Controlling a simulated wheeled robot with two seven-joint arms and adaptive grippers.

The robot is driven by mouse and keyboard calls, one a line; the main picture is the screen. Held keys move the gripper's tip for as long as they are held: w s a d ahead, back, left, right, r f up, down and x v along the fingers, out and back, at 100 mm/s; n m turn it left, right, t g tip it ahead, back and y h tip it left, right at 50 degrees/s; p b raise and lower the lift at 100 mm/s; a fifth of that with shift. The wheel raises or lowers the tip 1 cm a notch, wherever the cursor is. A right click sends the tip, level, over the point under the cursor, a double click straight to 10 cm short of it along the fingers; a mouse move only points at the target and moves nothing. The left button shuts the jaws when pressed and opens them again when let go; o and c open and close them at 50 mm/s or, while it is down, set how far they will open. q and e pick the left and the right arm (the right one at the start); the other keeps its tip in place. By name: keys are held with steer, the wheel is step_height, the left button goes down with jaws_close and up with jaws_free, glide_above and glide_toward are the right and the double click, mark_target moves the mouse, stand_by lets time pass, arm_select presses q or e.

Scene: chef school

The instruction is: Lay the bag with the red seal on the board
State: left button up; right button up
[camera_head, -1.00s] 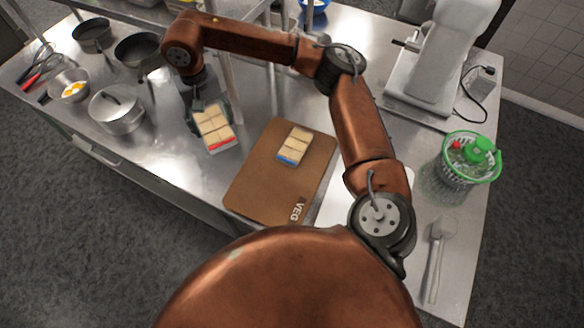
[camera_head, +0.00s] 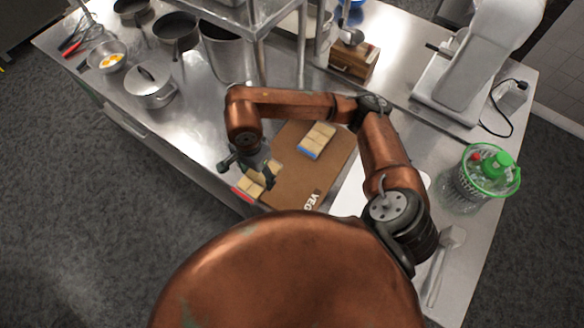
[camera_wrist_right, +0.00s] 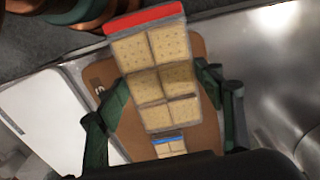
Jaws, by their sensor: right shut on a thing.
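The bag with the red seal (camera_head: 256,180) holds pale square crackers under clear wrap. My right gripper (camera_head: 248,162) is shut on it, with a dark green finger on each side in the right wrist view (camera_wrist_right: 162,98). The brown board (camera_head: 292,190), marked VEG, lies on the steel table. In the head view the held bag overlaps the board's left edge, its red end at the near left. In the wrist view the bag (camera_wrist_right: 150,50) looks much larger than the blue-sealed bag, so it appears raised above the board. My left gripper is not in view.
A similar bag with a blue seal (camera_head: 316,140) lies on the board's far part. A white board (camera_head: 352,192) lies to the right, partly behind my arm.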

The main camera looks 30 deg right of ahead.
mark_target(276, 167)
steer(key=d+f, duration=0.1)
steer(key=d, duration=0.1)
steer(key=d+f+p, duration=0.1)
steer(key=d, duration=0.1)
steer(key=d+f, duration=0.1)
steer(key=d, duration=0.1)
steer(key=shift+s+d, duration=0.1)
steer(key=shift+d, duration=0.2)
steer(key=d+f, duration=0.1)
steer(key=f, duration=0.1)
steer(key=d+f+p, duration=0.1)
steer(key=d+f, duration=0.1)
steer(key=shift+d+f, duration=0.35)
steer(key=shift+f, duration=0.1)
step_height(276, 167, down, 3)
steer(key=shift+d+r+p, duration=0.1)
steer(key=shift+d+p, duration=0.05)
steer(key=shift+p, duration=0.6)
steer(key=shift+f, duration=0.3)
